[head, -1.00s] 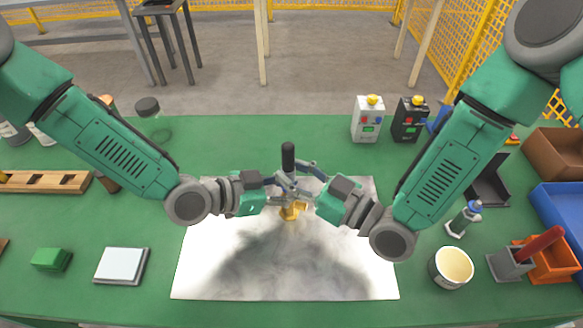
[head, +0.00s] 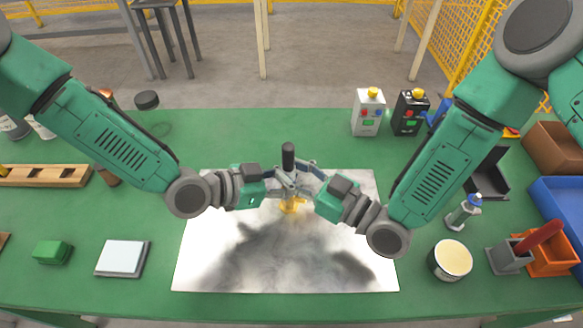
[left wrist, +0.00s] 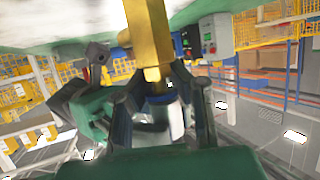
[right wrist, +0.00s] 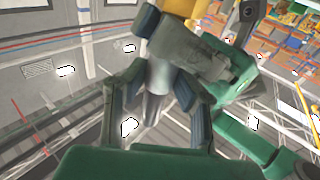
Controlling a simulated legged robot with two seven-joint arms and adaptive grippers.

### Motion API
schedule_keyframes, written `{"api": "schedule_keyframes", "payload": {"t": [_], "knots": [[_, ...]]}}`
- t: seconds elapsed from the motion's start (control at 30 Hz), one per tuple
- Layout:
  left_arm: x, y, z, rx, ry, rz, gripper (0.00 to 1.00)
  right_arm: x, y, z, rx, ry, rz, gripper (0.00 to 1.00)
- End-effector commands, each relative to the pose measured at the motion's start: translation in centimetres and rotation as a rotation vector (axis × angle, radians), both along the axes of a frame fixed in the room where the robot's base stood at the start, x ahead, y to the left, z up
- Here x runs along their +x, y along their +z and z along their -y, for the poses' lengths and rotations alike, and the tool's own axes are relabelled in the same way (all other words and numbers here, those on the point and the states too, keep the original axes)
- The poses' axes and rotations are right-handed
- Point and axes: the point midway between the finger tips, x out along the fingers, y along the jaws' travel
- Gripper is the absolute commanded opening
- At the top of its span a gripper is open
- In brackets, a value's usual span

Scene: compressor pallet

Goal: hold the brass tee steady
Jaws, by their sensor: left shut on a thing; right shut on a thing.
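The brass tee (head: 292,205) stands at the far middle of the pale sheet, partly hidden by my grippers. It shows large in the left wrist view (left wrist: 149,38). My left gripper (head: 284,185) comes in from the left and is shut at the tee's end. My right gripper (head: 308,184) comes in from the right, just beside it, shut on a grey cylindrical piece (right wrist: 157,76) in line with the brass. A black upright cylinder (head: 288,157) rises above the fingers. The exact finger contacts are hidden in the head view.
The pale sheet (head: 220,265) lies on the green bench. A white button box (head: 368,112) and a black one (head: 410,112) stand behind. A round tub (head: 452,260) and an orange bin (head: 550,258) are right. A white pad (head: 122,258) and green block (head: 52,252) lie left.

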Motion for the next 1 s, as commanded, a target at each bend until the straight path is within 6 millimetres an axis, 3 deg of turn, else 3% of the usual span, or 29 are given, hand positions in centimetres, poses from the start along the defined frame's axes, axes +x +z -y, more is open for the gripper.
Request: {"api": "schedule_keyframes", "payload": {"t": [0.5,1.0], "knots": [[0.0,0.1,0.0,-0.001,-0.001,0.000,0.00,0.0,1.8,0.0,-0.001,0.000,-0.001,0.00],[0.0,0.1,0.0,-0.001,0.000,0.000,0.00,-0.1,1.8,0.0,-0.001,0.000,-0.001,0.00]]}}
